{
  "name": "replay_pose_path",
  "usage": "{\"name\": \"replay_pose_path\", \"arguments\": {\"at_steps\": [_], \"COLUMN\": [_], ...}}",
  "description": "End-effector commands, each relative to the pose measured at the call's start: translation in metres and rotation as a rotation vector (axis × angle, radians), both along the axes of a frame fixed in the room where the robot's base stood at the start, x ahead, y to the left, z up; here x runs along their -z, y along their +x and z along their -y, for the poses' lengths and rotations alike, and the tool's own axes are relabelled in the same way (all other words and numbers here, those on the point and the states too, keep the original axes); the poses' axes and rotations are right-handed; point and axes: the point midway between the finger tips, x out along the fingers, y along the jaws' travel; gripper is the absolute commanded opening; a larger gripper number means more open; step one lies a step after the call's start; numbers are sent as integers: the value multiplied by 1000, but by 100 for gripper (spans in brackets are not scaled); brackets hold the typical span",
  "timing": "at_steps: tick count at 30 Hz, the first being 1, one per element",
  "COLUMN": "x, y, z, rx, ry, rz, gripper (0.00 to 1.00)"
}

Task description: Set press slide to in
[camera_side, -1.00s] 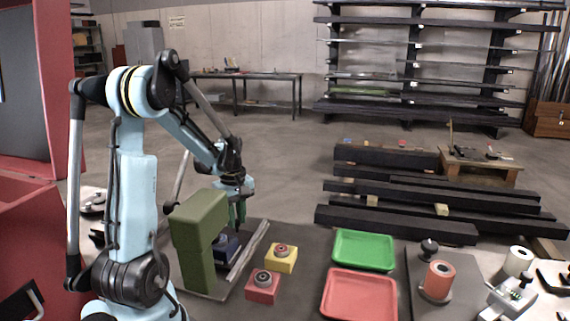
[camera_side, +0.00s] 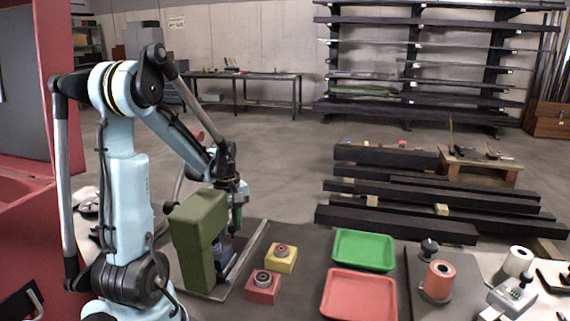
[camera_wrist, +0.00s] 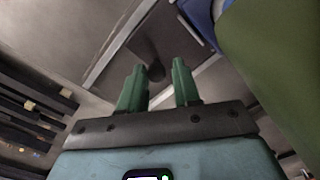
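The press is an olive-green arched frame (camera_side: 196,238) in the side view, left of centre; its green side fills the upper right of the wrist view (camera_wrist: 278,45). The slide seems to be the dark blue block (camera_side: 224,252) low beside the frame, partly hidden by it; a bit of blue shows in the wrist view (camera_wrist: 200,20). My gripper (camera_side: 238,218) points down just behind and right of the frame, close to the block. In the wrist view its two green fingers (camera_wrist: 160,72) stand apart with nothing gripped between them. I cannot tell whether they touch the block.
A grey raised-edge base (camera_side: 246,258) lies under the press. A yellow button box (camera_side: 281,263) and a red button box (camera_side: 262,293) stand to its right. Green (camera_side: 364,252) and red (camera_side: 358,300) trays lie further right. Dark beams are stacked behind.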

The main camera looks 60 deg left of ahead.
Motion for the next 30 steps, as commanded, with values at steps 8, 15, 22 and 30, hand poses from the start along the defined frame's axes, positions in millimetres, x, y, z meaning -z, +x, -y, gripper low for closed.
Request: {"name": "replay_pose_path", "arguments": {"at_steps": [8, 15, 22, 30], "x": [0, -4, -31, -74], "y": [1, 1, 1, 1], "z": [0, 0, 0, 0], "rx": [0, 0, 0, 0], "ry": [-1, 0, 0, 0], "rz": [2, 3, 3, 2], "gripper": [48, 48, 48, 48]}}
